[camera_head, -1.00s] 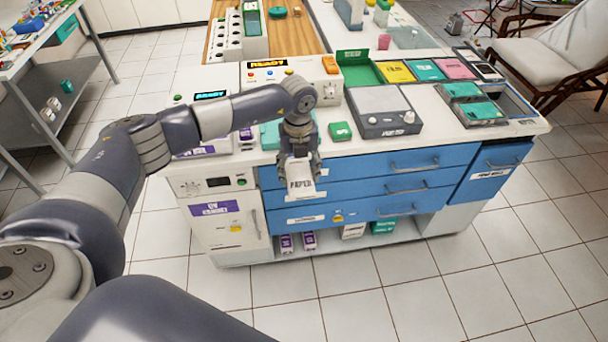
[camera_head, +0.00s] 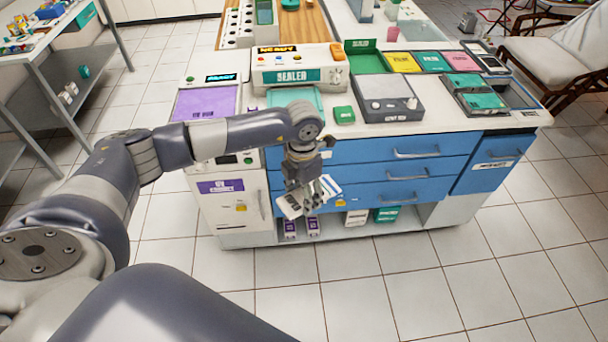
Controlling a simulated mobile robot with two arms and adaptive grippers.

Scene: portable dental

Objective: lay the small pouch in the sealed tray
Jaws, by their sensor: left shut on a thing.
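My left gripper (camera_head: 308,192) is shut on a small white pouch (camera_head: 290,206), which is tilted and juts out on both sides of the fingers. The fingers hide its middle. The gripper hangs in front of the blue drawers, below the counter top. My right gripper is not in view.
A purple tray (camera_head: 205,103) lies left of the sealed tray. A small green box (camera_head: 344,114) and a grey device (camera_head: 388,97) stand to the right. The counter's front edge and drawer handles (camera_head: 415,153) are close behind the gripper. The floor in front is clear.

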